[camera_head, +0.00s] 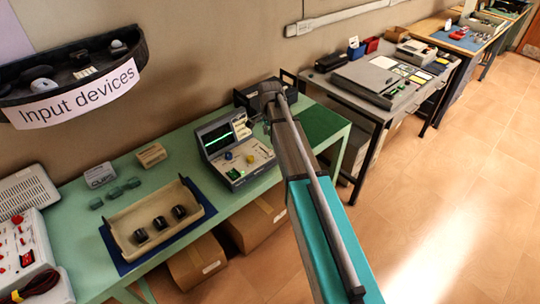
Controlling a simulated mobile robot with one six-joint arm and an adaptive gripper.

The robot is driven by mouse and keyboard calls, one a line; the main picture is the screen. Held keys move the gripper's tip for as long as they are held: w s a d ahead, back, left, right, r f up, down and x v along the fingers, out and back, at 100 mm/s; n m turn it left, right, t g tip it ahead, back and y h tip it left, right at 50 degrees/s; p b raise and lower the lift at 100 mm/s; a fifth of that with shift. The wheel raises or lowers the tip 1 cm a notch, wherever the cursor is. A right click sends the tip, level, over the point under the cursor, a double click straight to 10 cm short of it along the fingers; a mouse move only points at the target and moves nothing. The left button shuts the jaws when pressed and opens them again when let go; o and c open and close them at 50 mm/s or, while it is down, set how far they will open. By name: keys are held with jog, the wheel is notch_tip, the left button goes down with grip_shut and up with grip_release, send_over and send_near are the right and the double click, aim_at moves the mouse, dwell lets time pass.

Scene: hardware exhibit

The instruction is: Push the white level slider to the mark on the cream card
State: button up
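A cream tray (127,240) with black knobs lies on a blue mat left of the console. Small boxes and teal blocks sit behind it. A red-and-white unit (25,260) is at far left. Cardboard boxes (196,263) are under the bench. Open floor lies to the right.

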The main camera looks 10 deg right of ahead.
aim_at(270, 151)
jog(key=shift+f+b, duration=4.35)
jog(key=shift+f, duration=0.3)
grip_shut()
